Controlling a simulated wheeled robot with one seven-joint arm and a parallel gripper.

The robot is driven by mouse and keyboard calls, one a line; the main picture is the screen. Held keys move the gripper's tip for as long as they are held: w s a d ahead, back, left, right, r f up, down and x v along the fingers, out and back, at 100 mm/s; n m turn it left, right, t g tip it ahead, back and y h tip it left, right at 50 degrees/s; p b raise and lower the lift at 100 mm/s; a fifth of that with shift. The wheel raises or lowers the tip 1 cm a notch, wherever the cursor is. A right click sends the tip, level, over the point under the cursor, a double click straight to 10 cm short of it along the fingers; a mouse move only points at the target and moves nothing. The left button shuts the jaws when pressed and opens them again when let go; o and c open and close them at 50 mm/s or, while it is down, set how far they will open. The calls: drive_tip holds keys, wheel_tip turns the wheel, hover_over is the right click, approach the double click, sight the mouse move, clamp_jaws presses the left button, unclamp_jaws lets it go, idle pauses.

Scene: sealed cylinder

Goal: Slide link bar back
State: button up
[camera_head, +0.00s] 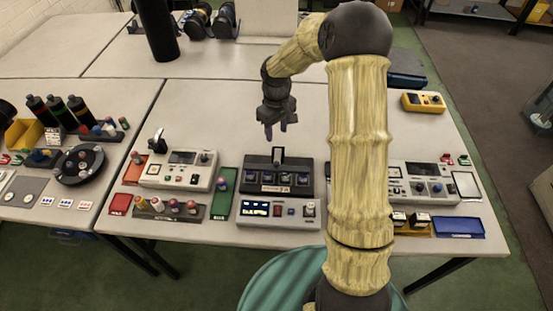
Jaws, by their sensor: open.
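My gripper (278,129) hangs above the middle of the table, fingers pointing down, open and empty. Just below and in front of it is a dark panel box (277,187) with a row of several switches. I cannot tell for sure which part is the link bar. My arm hides part of the table to the right.
A white console with a lit display (257,210) sits in front of the dark box. Another console (181,170) stands to the left, and one (430,189) to the right, partly behind my arm. A yellow meter (423,102) lies back right. The table behind the gripper is mostly clear.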

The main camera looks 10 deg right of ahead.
sight(277, 163)
wheel_tip(277, 163, down, 15)
drive_tip(key=p, duration=0.3)
idle(0.3)
clamp_jaws()
